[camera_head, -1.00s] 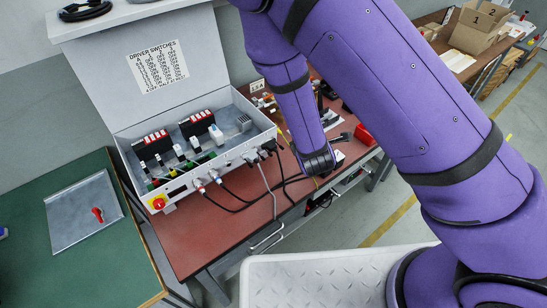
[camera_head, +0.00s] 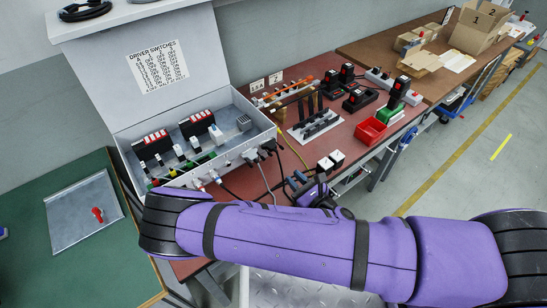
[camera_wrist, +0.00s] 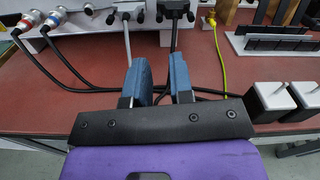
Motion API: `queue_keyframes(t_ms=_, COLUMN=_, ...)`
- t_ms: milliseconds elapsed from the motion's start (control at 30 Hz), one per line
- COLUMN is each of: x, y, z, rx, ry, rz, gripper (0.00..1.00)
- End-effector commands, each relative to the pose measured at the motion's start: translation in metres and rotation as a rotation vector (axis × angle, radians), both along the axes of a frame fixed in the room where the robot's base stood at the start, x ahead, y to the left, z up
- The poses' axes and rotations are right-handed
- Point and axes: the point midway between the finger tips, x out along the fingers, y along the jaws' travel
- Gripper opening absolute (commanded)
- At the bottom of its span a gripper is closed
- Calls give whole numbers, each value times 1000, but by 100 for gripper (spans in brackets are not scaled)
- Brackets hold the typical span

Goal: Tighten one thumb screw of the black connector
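The black connector (camera_head: 269,147) is plugged into the front panel of the grey control box (camera_head: 224,158). In the wrist view the black connector (camera_wrist: 174,9) is at the top edge, with dark thumb screws at its sides and a black cable hanging down. A grey connector (camera_head: 250,156) with a grey cable is plugged in to its left. My gripper (camera_wrist: 160,78) has two blue fingers, apart with nothing between them. In the wrist view they point toward the panel, short of the black connector. In the head view my gripper (camera_head: 307,188) is in front of the box, partly hidden by my arm.
Round connectors (camera_wrist: 48,20) with black cables are at the panel's left. Two white-topped black blocks (camera_wrist: 272,99) stand right of my gripper. A yellow cable (camera_wrist: 219,60) and a black rack (camera_wrist: 275,42) lie beyond.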

Motion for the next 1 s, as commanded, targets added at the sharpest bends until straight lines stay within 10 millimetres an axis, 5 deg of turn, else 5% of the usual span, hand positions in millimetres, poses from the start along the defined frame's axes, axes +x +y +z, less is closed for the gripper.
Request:
queue_keyframes(t_ms=600, x=72, y=50, z=0, rx=-1, ry=-6, rz=5, gripper=21)
queue_keyframes(t_ms=1000, x=88, y=60, z=0, rx=-4, ry=-4, rz=4, gripper=21)
